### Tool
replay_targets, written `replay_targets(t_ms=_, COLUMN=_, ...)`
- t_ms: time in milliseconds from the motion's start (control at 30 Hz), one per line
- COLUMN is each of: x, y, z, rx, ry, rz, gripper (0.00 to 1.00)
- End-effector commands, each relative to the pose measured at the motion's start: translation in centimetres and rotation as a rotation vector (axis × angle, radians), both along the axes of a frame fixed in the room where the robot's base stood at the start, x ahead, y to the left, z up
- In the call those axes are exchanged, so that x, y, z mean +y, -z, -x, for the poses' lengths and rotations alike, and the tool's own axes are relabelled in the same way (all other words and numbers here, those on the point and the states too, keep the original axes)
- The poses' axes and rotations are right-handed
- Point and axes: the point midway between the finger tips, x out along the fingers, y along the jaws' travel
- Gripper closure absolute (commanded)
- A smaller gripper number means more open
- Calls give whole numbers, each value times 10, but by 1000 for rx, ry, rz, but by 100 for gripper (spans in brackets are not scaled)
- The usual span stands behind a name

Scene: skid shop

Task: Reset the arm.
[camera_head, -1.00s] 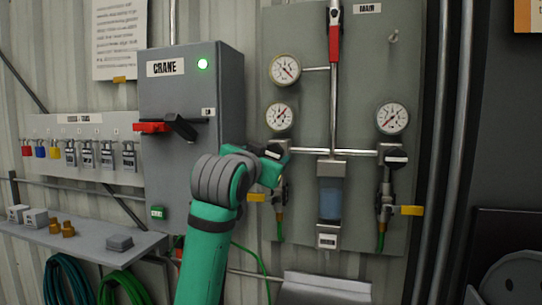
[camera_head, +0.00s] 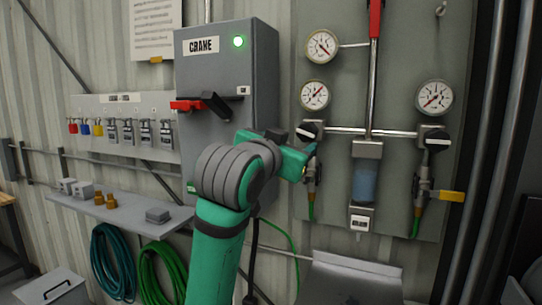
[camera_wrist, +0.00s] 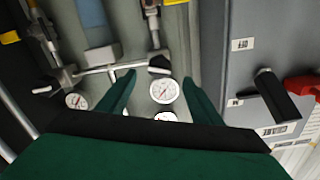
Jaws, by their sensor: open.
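My gripper (camera_head: 308,155) is at the end of my green arm, in front of the gauge panel (camera_head: 400,215). In the head view it is by the left side of the pipework, just below the left black knob (camera_head: 309,132). In the wrist view my gripper (camera_wrist: 159,77) has its two green fingers spread, with nothing held. A round gauge (camera_wrist: 163,91) shows behind the gap, apart from the fingers. The wrist picture is turned, with the gauges low and the crane box on the right. My arm hides part of the left valve in the head view.
The grey CRANE box (camera_head: 227,90), with a red handle, stands left of my gripper. A padlock board (camera_head: 90,110) and a shelf (camera_head: 130,207) with small blocks are farther left. Hoses (camera_head: 113,262) hang below. A sloped grey tray (camera_head: 350,280) lies below the panel.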

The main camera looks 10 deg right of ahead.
Motion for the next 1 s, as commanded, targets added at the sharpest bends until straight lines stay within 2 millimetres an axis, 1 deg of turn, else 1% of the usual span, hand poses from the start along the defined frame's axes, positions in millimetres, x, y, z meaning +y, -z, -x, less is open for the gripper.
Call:
replay_targets(t_ms=167, x=6, y=50, z=-20, rx=34, ry=-8, rz=65, gripper=41)
replay_targets(t_ms=200, x=8, y=65, z=-26, rx=43, ry=-13, rz=86, gripper=41)
replay_targets(t_ms=333, x=14, y=116, z=-39, rx=68, ry=-30, rz=152, gripper=41)
replay_targets(t_ms=533, x=27, y=196, z=-50, rx=107, ry=-69, rz=245, gripper=41)
replay_targets(t_ms=667, x=35, y=249, z=-49, rx=130, ry=-102, rz=298, gripper=41)
replay_targets(t_ms=700, x=38, y=264, z=-48, rx=137, ry=-112, rz=313, gripper=41)
replay_targets(t_ms=767, x=42, y=288, z=-45, rx=147, ry=-130, rz=334, gripper=41)
replay_targets(t_ms=800, x=44, y=304, z=-42, rx=153, ry=-140, rz=348, gripper=41)
replay_targets(t_ms=867, x=49, y=328, z=-38, rx=163, ry=-159, rz=367, gripper=41)
replay_targets(t_ms=1000, x=59, y=381, z=-22, rx=184, ry=-205, rz=405, gripper=41)
